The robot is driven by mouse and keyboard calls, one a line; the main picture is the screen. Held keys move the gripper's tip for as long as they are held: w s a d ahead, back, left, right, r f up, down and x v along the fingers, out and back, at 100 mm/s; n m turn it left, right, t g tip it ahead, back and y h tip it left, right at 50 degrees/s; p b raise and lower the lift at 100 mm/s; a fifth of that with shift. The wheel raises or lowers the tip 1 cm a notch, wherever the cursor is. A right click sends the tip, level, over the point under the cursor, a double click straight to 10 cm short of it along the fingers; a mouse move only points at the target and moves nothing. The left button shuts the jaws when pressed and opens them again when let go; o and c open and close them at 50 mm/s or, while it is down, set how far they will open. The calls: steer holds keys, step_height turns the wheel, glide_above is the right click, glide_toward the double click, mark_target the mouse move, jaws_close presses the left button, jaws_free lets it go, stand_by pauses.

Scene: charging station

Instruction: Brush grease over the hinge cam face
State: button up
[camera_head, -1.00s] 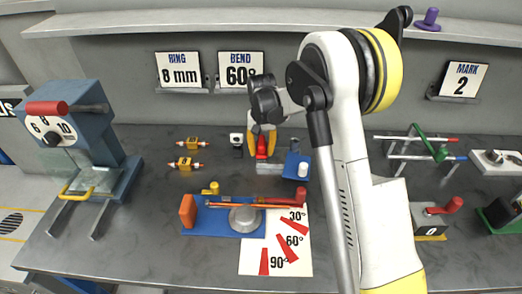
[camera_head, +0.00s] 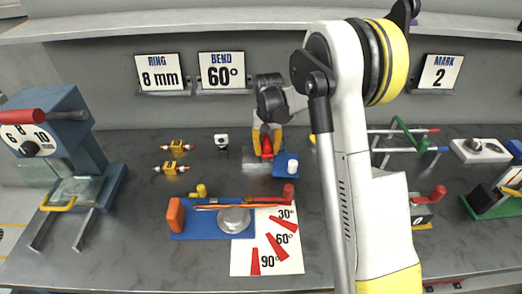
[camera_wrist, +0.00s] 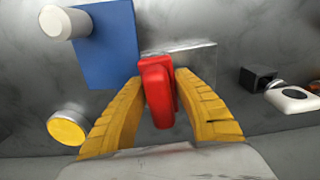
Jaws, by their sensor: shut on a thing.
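My gripper (camera_head: 266,141) points down at the back middle of the bench, its yellow fingers shut on a red handle-like piece (camera_head: 266,147). In the wrist view the red piece (camera_wrist: 158,90) stands between the fingers (camera_wrist: 160,103); its lower end is hidden. A blue plate (camera_head: 282,172) with a white cylinder (camera_head: 292,167) is just right of the gripper. A round white pot with a yellow top (camera_wrist: 67,127) shows in the wrist view. I cannot tell which surface is the hinge cam face, nor make out bristles.
A blue bending fixture (camera_head: 187,228) and an angle card (camera_head: 295,265) lie in front. A blue press (camera_head: 72,135) stands left, a wire rack (camera_head: 400,150) right.

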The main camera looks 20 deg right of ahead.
mark_target(248, 155)
steer(key=shift+d, duration=0.2)
steer(key=shift+w+a+r, duration=0.1)
steer(key=shift+a+r, duration=0.05)
steer(key=shift+a, duration=0.3)
steer(key=shift+w+a, duration=0.2)
steer(key=shift+a, duration=0.4)
steer(key=shift+w+a, duration=0.2)
steer(key=shift+a, duration=0.4)
steer(key=shift+w+a, duration=0.3)
steer(key=shift+a, duration=0.65)
steer(key=shift+w+a, duration=0.3)
steer(key=shift+a, duration=0.6)
steer(key=shift+w, duration=0.1)
steer(key=shift+w+d+f, duration=0.15)
steer(key=shift+d+f, duration=0.05)
steer(key=shift+s+d+f+b, duration=0.15)
steer(key=shift+s+d, duration=0.25)
steer(key=shift+d, duration=0.75)
steer(key=shift+s+d+r+b, duration=0.1)
steer(key=shift+s+d, duration=0.25)
steer(key=shift+d, duration=0.8)
steer(key=shift+s+d+f+b, duration=0.15)
steer(key=shift+s+d, duration=0.25)
steer(key=shift+d, duration=0.75)
steer(key=shift+r, duration=0.15)
steer(key=shift+a, duration=0.1)
